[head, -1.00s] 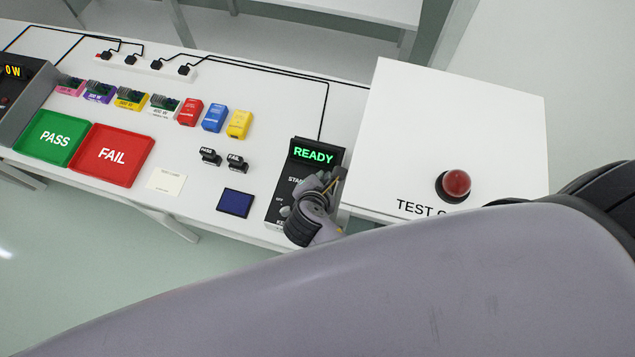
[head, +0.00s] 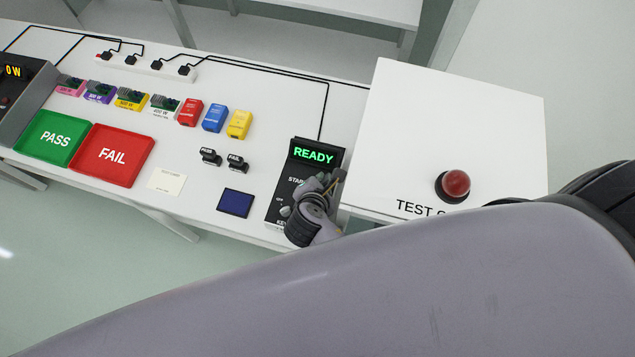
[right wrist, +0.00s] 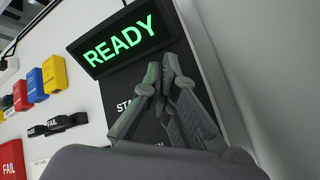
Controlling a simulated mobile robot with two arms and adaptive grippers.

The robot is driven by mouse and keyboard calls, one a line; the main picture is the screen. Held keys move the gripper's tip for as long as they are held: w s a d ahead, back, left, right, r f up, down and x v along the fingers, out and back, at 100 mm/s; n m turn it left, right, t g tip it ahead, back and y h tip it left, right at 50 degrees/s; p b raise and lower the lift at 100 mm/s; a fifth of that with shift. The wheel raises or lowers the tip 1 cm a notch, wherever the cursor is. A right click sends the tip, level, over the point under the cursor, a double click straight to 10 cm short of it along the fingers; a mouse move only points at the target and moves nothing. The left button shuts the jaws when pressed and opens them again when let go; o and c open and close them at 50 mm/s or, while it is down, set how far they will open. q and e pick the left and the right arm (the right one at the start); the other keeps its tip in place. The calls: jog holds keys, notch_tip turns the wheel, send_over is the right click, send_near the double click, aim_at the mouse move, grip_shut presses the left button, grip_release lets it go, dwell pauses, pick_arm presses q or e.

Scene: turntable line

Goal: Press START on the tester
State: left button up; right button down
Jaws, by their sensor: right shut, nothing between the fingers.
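The tester (head: 279,207) is a black box at the right end of the bench, its display (head: 314,154) lit green with READY. In the right wrist view the display (right wrist: 124,38) is large and part of a "STA" label shows below it. My right gripper (head: 330,184) is over the tester's face, below the display, fingers together and empty. In the right wrist view its fingertips (right wrist: 163,72) are close to the panel beside the label and hide the area there. I cannot tell whether they touch it. My left gripper is not in view.
Left of the tester lie a dark blue pad (head: 235,203), a cream card (head: 167,182) and two small black stamps. A green PASS tray (head: 50,154) and red FAIL tray (head: 93,175) lie further left. A white box with a red button (head: 457,184) stands close on the right.

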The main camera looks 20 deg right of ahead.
jog(key=shift+f, duration=0.4)
dwell(0.6)
jog(key=shift+r+p, duration=0.65)
jog(key=shift+r, duration=0.15)
jog(key=shift+r, duration=2.5)
jog(key=shift+s, duration=0.1)
